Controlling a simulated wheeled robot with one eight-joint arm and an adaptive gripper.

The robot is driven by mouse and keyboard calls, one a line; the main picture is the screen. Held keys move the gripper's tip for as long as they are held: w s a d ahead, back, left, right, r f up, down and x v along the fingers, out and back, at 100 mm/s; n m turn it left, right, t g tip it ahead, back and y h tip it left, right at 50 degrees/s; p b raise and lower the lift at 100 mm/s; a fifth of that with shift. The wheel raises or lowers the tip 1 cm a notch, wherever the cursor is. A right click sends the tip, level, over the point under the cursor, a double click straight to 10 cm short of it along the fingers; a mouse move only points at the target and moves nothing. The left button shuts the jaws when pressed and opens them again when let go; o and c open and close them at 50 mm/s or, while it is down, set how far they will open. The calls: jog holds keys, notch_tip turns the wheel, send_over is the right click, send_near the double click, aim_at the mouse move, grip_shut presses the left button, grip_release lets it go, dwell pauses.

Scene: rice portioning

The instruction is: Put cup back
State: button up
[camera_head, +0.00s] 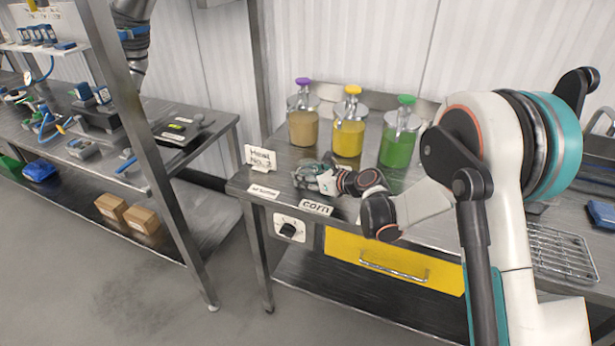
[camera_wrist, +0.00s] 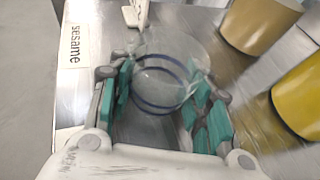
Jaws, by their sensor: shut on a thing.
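A clear cup (camera_wrist: 165,75) with dark blue rings shows in the wrist view, between the green-padded fingers of my gripper (camera_wrist: 158,95). The fingers are shut on the cup from both sides. In the head view my gripper (camera_head: 318,178) is low over the left end of the steel table (camera_head: 240,182), near the sesame label (camera_head: 263,191). The cup is hard to make out there. I cannot tell whether it touches the tabletop.
Three dispensers stand behind my gripper: tan with a purple top (camera_head: 303,128), yellow (camera_head: 348,138) and green (camera_head: 397,148). A small sign (camera_head: 259,157) stands at the table's left edge. A corn label (camera_head: 316,207) is at the front. A wire rack (camera_head: 562,252) lies at right.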

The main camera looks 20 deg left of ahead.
jog(key=shift+f, duration=0.1)
jog(key=o, duration=1.2)
jog(key=shift+r, duration=0.2)
jog(key=p+v, duration=0.2)
jog(key=v, duration=1)
